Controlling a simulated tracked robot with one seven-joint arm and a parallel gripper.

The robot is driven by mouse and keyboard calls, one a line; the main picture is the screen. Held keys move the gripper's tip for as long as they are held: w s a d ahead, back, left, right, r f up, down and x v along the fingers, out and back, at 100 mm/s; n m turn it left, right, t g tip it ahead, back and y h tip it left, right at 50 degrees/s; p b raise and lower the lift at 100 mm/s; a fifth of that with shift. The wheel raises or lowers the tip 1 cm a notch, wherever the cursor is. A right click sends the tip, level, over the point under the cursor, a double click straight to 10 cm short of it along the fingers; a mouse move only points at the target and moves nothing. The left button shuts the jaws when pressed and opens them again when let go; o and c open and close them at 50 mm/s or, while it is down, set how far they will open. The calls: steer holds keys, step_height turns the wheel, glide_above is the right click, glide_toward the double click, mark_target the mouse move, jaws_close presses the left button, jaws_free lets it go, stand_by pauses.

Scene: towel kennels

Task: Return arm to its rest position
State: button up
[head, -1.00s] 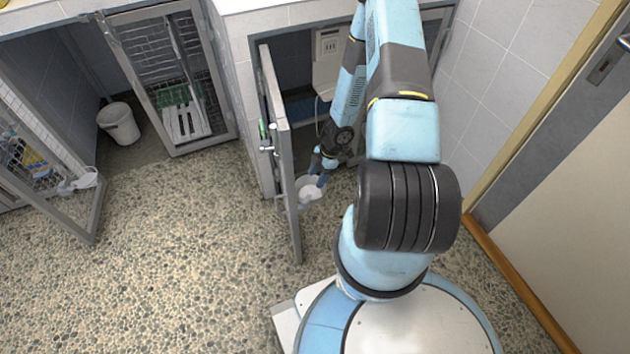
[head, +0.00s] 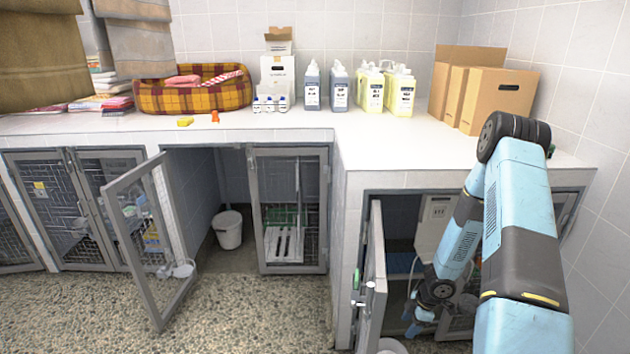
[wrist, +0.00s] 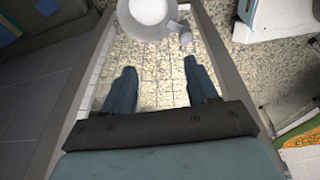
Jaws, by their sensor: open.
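My gripper (head: 418,318) hangs low in front of the right kennel, beside its open door (head: 374,280). In the wrist view its two fingers (wrist: 163,85) are spread with nothing between them. A white bowl in a grey holder (wrist: 152,14) lies beyond the fingertips at the top of the wrist view, apart from them. The bowl (head: 391,346) also shows partly at the bottom edge of the head view, by the door. My arm reaches down from the right, in front of the counter's right end.
The white counter (head: 400,150) above carries bottles (head: 400,92), cardboard boxes (head: 500,98) and a plaid pet bed (head: 190,92). Another kennel door (head: 150,240) stands open at left. A white bucket (head: 228,230) is inside that kennel. The pebbled floor (head: 265,310) is clear.

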steer(key=w+d+r+m+t+h, duration=0.1)
steer(key=w+d+r+m+h, duration=0.15)
steer(key=r, duration=0.75)
steer(key=w+d+r+m+t+h, duration=0.2)
steer(key=w+d+r, duration=0.15)
steer(key=r, duration=0.65)
step_height(320, 180, up, 19)
steer(key=s+a+m+h, duration=0.2)
steer(key=s+m+h, duration=0.1)
steer(key=m, duration=0.1)
steer(key=s+a+r+m+t, duration=0.1)
steer(key=s+a+r+m, duration=0.1)
steer(key=s+r, duration=0.4)
steer(key=s+a+r+m, duration=0.2)
steer(key=s+r+m, duration=0.1)
steer(key=s+r, duration=0.3)
steer(key=s+a+r+m+y, duration=0.2)
steer(key=s+a+r, duration=0.2)
steer(key=s, duration=0.3)
steer(key=s+a+r+m+t+y, duration=0.1)
steer(key=s+a+r, duration=0.3)
steer(key=s, duration=0.4)
steer(key=shift+a+r+m+y, duration=0.15)
steer(key=shift+a+m+y, duration=0.25)
steer(key=shift+y, duration=0.35)
steer(key=shift+s, duration=0.1)
